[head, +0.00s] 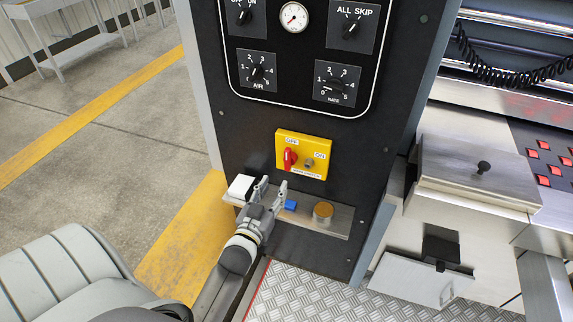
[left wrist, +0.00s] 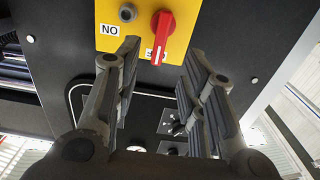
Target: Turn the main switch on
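The main switch is a red handle (head: 290,160) on a yellow plate (head: 316,143), standing roughly upright beneath the OFF label. My left gripper (head: 274,184) is open and empty, just below the plate. In the left wrist view, which is turned upside down, the red handle (left wrist: 162,36) shows in the gap between the spread fingers (left wrist: 160,58), and neither finger appears to touch it. My right gripper is not in view.
A metal ledge (head: 337,222) under the switch carries a white block (head: 241,187), a blue button (head: 290,205) and an amber round button (head: 323,211). Dials such as AIR (head: 257,72) and RATE (head: 333,85) are above. A steel box (head: 470,175) stands at right.

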